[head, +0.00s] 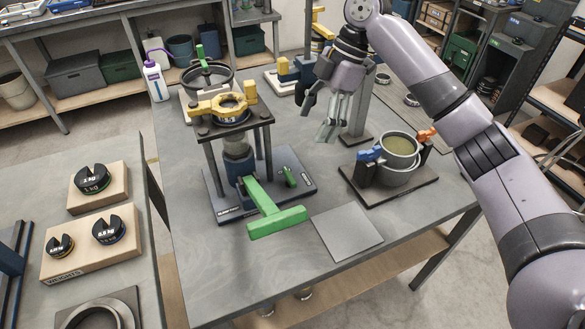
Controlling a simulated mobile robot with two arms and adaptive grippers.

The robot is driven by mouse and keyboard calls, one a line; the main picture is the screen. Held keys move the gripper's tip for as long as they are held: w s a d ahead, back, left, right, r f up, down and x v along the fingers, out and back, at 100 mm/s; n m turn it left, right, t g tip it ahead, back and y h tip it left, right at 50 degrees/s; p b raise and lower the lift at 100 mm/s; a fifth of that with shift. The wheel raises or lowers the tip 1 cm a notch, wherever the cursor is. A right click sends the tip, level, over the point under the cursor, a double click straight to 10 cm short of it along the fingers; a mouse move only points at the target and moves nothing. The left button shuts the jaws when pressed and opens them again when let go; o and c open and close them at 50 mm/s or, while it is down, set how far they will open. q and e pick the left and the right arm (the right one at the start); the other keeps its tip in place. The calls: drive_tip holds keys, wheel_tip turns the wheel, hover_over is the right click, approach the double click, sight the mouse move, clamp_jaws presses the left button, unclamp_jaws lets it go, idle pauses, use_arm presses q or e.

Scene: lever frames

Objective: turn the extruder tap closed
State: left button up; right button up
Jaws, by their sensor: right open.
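A press-like stand with a dark frame (262,118), a blue and grey cylinder (240,165) and a dark base plate (225,212) stands on the grey table. A long green T-handle (277,222) slopes from its cylinder toward the front. I cannot tell for sure which of these green parts is the extruder tap. My right gripper (325,122) hangs open and empty above the table, behind and right of the stand, apart from both green parts. My left gripper is out of view.
A grey pot (399,158) with blue and orange clamps stands on a dark board at right. A flat grey plate (346,232) lies in front. A yellow ring holder (222,104) tops the stand. A white bottle (155,82) stands behind left. Weights (92,178) sit on the left table.

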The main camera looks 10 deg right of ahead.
sight(289, 175)
drive_tip(key=p+x, duration=0.1)
drive_tip(key=x, duration=1.3)
drive_tip(key=shift+d, duration=0.15)
drive_tip(key=c, duration=1.2)
drive_tip(key=shift+o, duration=0.2)
drive_tip(key=shift+r+m+p, duration=0.2)
drive_tip(key=shift+m+p, duration=0.1)
drive_tip(key=shift+p, duration=0.5)
drive_tip(key=m+t+p, duration=0.1)
drive_tip(key=m+p, duration=0.3)
drive_tip(key=p, duration=0.2)
drive_tip(key=m+t+h+p, duration=0.1)
drive_tip(key=m+t+p, duration=0.1)
drive_tip(key=m+p, duration=0.3)
drive_tip(key=s+m+t+h+p, duration=0.1)
drive_tip(key=m+p, duration=0.3)
drive_tip(key=p, duration=0.4)
drive_tip(key=shift+a+r+m+t, duration=0.1)
drive_tip(key=shift+a+m+t, duration=0.2)
drive_tip(key=shift+m, duration=0.1)
drive_tip(key=shift+a+m+t+h+p, duration=0.1)
drive_tip(key=shift+m+t+h+p, duration=0.2)
drive_tip(key=shift+m+h+p, duration=0.5)
drive_tip(key=shift+f+m+p, duration=0.2)
drive_tip(key=shift+m+p, duration=0.3)
drive_tip(key=shift+m, duration=0.5)
